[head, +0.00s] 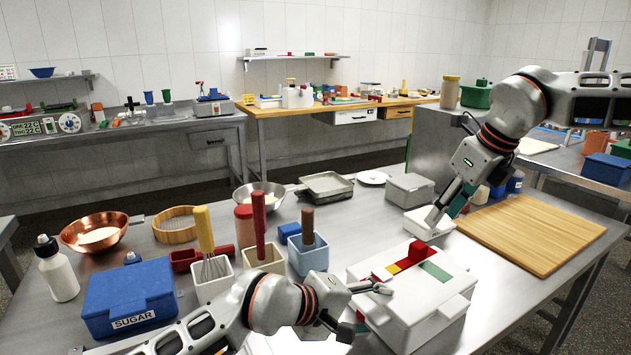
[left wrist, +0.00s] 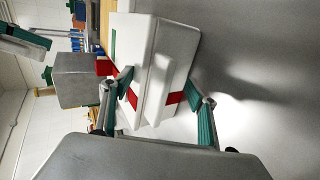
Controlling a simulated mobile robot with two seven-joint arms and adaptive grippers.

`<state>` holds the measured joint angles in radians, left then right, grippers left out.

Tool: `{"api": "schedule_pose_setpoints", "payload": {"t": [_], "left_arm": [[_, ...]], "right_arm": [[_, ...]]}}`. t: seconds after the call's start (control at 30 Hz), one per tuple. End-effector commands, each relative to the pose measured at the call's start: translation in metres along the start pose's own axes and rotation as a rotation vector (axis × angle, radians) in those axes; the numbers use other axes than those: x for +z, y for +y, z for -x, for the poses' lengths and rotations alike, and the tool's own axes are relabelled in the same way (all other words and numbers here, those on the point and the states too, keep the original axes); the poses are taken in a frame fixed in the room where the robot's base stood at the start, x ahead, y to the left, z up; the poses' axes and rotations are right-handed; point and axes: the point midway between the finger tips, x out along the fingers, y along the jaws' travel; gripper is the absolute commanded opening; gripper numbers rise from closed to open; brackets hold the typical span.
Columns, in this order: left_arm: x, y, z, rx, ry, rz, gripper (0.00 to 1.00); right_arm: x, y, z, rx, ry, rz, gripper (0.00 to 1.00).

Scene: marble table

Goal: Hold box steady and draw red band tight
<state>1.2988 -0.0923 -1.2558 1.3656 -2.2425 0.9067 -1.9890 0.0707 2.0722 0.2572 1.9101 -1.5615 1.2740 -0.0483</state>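The white box (head: 405,318) stands on the metal table, its lid carrying a red band (head: 382,274), a yellow patch (head: 394,268), a raised red piece (head: 420,252) and a green strip (head: 436,272). The box (left wrist: 178,55) and red band parts (left wrist: 174,98) also show in the left wrist view. My left gripper (head: 376,306) is at the box's near left side. Its green-padded fingers (left wrist: 160,95) are spread, with the box's side beyond them; contact is unclear. My right gripper (head: 446,210) is beyond the box's far right, fingers seemingly apart, over a smaller white block (head: 426,224).
A cutting board (head: 530,233) lies right of the box. A blue sugar box (head: 128,297), bottle (head: 58,270) and copper pan (head: 97,232) are further left. A grey box (head: 409,190) stands behind.

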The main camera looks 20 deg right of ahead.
Motion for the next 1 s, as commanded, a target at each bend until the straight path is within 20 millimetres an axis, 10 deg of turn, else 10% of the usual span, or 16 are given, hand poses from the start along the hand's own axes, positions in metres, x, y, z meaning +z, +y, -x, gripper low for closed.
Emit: {"api": "schedule_pose_setpoints", "payload": {"t": [0.57,1.0], "left_arm": [[0.000,0.007,0.012,0.010,0.001,-0.008,0.56],[0.000,0.005,0.094,0.007,0.002,-0.008,0.56]], "right_arm": [[0.001,0.000,0.002,0.000,-0.002,0.000,0.39],[0.001,0.000,0.002,0.000,-0.003,0.000,0.39]]}}
